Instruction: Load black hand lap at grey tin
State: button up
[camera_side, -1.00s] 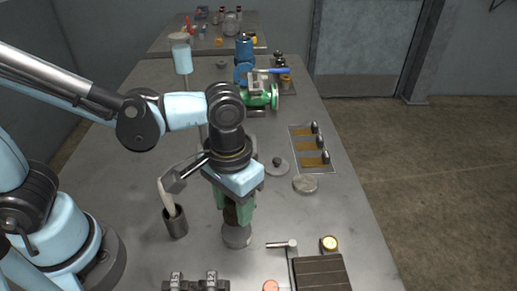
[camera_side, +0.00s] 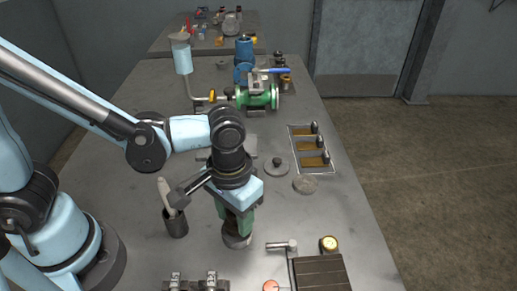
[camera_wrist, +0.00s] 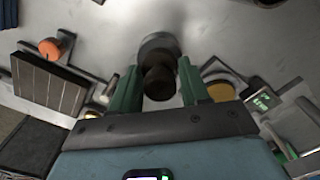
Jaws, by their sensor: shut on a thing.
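The black hand lap (camera_side: 237,241) is a dark round piece with a brown-black handle, upright low over the bench in the side view. In the wrist view its handle (camera_wrist: 158,84) stands between the two green fingers. My gripper (camera_side: 237,222) points down and is shut on that handle, with the lap's wide round end below the fingertips. I cannot tell whether the lap touches the bench. The grey tin (camera_side: 305,184) appears to be the flat round one, right of and behind my gripper, apart from it.
A knobbed grey disc (camera_side: 278,166) and a three-slot tray (camera_side: 313,148) lie beyond the gripper. A dark cup (camera_side: 175,223) stands left. A ribbed block (camera_side: 320,274) and a brass-rimmed gauge (camera_side: 329,243) are at front right. A green valve (camera_side: 258,95) stands far back.

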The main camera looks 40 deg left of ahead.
jog(key=shift+f, duration=0.6)
dwell(1.4)
jog(key=shift+r, duration=3.55)
